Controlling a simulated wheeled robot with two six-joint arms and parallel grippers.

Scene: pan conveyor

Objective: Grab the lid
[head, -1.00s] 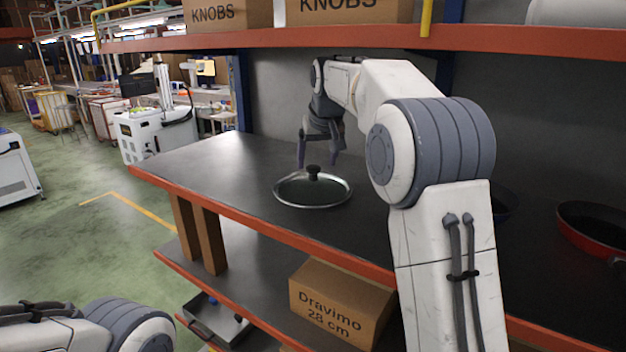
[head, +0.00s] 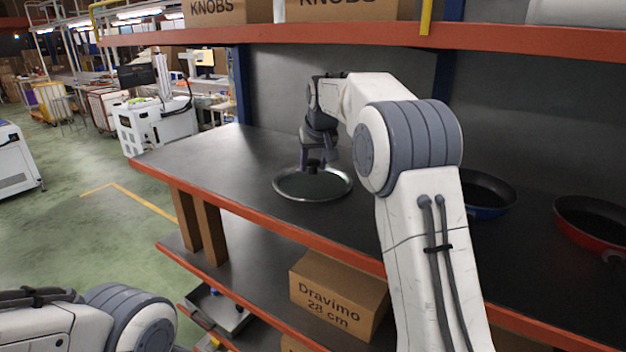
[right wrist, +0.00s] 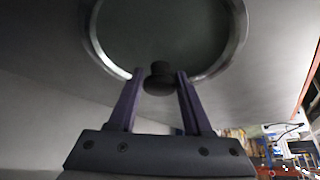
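The lid (head: 290,187) is a round dark glass lid with a shiny metal rim and a black knob (right wrist: 158,80). It lies flat on the dark shelf, left of my right arm's elbow. My right gripper (head: 318,165) points down over the lid's knob. In the right wrist view, its two purple-grey fingers (right wrist: 158,82) stand on either side of the knob, with small gaps showing, so it looks open around the knob. My left gripper is out of view; only part of my left arm shows at the lower left.
A blue pan (head: 488,208) and a red pan (head: 590,240) sit on the same shelf (head: 225,165) to the right. An upper orange-edged shelf (head: 340,36) holds boxes above my arm. A Dravimo box (head: 338,297) is on the shelf below. The shelf left of the lid is clear.

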